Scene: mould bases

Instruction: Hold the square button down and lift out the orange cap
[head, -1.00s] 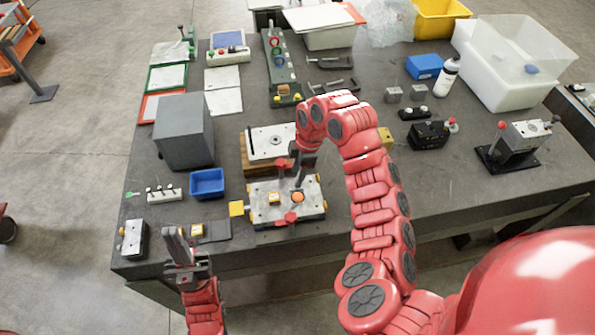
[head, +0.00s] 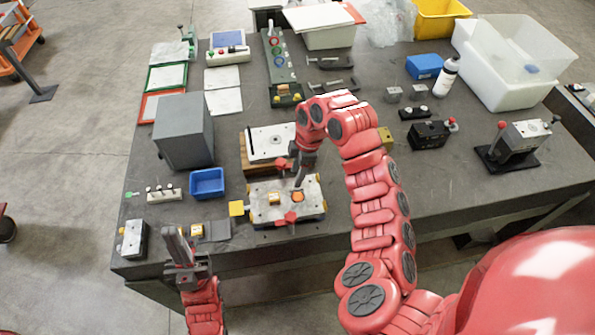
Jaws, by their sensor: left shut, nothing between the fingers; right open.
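The metal mould base (head: 262,214) sits near the front edge of the table. The round orange cap (head: 297,196) is in its top, right of centre. A small yellow-orange square piece (head: 274,198), apparently the square button, is on the top to the left of the cap. My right gripper (head: 299,184) is open, pointing down just above the cap; whether it touches the cap I cannot tell.
A blue tray (head: 207,183), a large grey block (head: 184,132) and a white plate on wood (head: 270,141) stand around the mould base. Small fixtures (head: 133,240) stand at the front left.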

